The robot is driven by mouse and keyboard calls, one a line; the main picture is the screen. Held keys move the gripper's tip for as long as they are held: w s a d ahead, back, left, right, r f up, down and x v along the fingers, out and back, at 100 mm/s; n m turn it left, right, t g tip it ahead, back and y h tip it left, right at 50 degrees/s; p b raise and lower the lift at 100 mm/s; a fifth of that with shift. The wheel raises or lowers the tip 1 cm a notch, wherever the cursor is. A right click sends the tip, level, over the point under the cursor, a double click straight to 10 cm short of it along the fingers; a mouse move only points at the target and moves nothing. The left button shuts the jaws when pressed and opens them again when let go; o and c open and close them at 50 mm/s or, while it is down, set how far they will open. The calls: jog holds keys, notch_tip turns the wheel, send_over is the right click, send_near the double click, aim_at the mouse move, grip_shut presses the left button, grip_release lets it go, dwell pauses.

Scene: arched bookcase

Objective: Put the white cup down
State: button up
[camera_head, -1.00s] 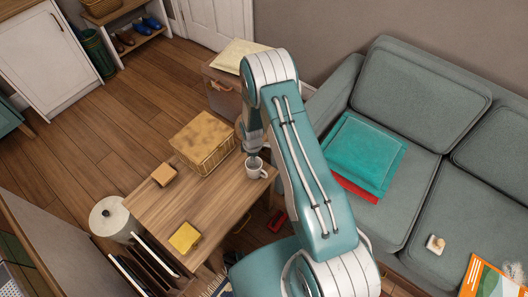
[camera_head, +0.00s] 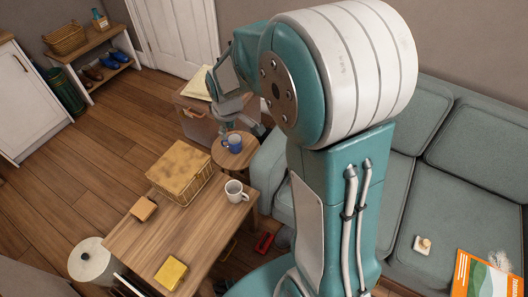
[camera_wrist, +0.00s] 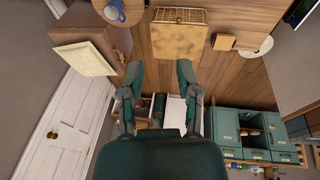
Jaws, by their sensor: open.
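The white cup (camera_head: 236,191) stands upright on the wooden table (camera_head: 190,235), near its right edge in the head view. Its handle points right. My gripper (camera_head: 226,126) is away from it, raised farther back in the picture. In the wrist view my gripper (camera_wrist: 158,78) has its two fingers spread wide with nothing between them. I cannot make out the white cup in the wrist view.
A blue mug (camera_head: 232,143) stands on a small round table (camera_head: 234,160) behind the wooden table. A wicker basket (camera_head: 180,172), a small brown box (camera_head: 143,209) and a yellow item (camera_head: 171,273) are on the wooden table. A sofa (camera_head: 460,190) is at right.

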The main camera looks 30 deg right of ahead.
jog(key=s+r+m+t, duration=0.1)
jog(key=s+r+m, duration=0.2)
jog(key=s+r, duration=0.4)
jog(key=s+r+m+t, duration=0.1)
jog(key=s+r+m, duration=0.3)
jog(key=s, duration=1.1)
notch_tip(320, 180, up, 4)
jog(key=shift+s+f+t, duration=0.1)
jog(key=shift+s+t, duration=0.05)
jog(key=shift+t, duration=0.25)
